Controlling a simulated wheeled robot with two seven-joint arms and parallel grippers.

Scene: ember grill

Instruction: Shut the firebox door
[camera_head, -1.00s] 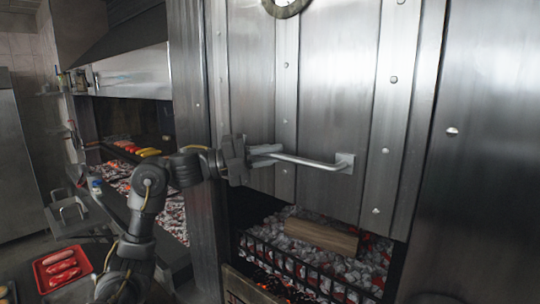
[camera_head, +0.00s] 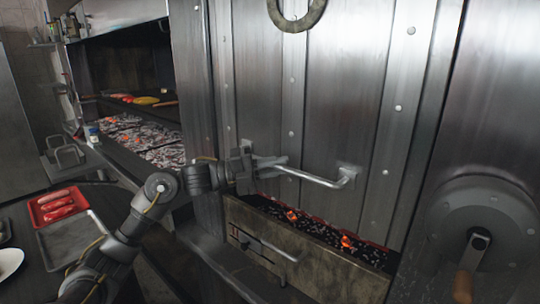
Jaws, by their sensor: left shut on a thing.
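The firebox door (camera_head: 335,110) is a tall riveted steel panel that slides vertically. Its bar handle (camera_head: 312,178) runs across its lower part. My left gripper (camera_head: 262,168) is shut on the left end of the handle. Below the door's lower edge a narrow gap shows dark coals with a few glowing embers (camera_head: 346,241). A metal front panel (camera_head: 300,262) with its own small handle stands below the gap. My right gripper is not in view.
A crank wheel (camera_head: 480,235) with a wooden grip stands at the right. At the left are an open grill with coals (camera_head: 140,140) and food above it, a red tray of sausages (camera_head: 57,204), and a grey tray (camera_head: 70,240).

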